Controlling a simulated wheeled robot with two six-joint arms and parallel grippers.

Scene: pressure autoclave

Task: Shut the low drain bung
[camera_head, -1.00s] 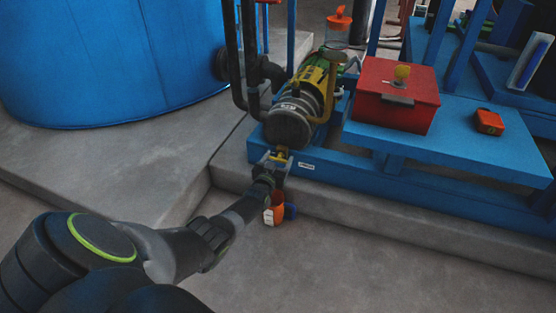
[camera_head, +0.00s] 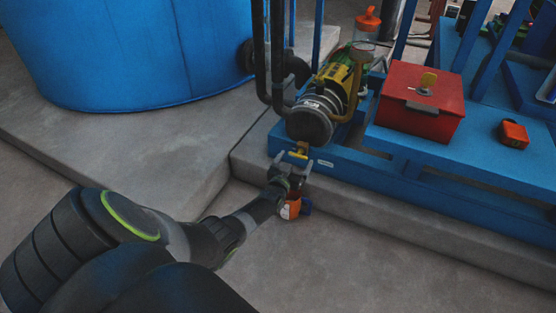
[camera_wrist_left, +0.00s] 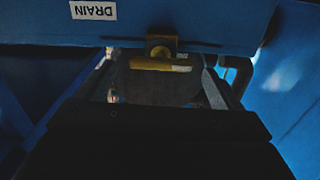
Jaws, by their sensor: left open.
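The drain bung is a small yellow fitting with a crosswise bar handle (camera_head: 299,153), low on the front of the blue skid frame below the pump. In the left wrist view its yellow handle (camera_wrist_left: 160,65) sits under the blue beam, beside an upside-down "DRAIN" label (camera_wrist_left: 93,10). My left gripper (camera_head: 293,164) is open just in front of the handle. In the wrist view its two fingers stand wide on either side of the handle, apart from it. Whether the bung is open or shut I cannot tell. My right gripper is not in view.
A concrete plinth edge (camera_head: 370,207) runs below the frame. An orange container (camera_head: 293,208) stands on the floor, partly hidden by my arm. A red box (camera_head: 420,107) sits on the blue deck at right. A large blue tank (camera_head: 150,50) stands at left.

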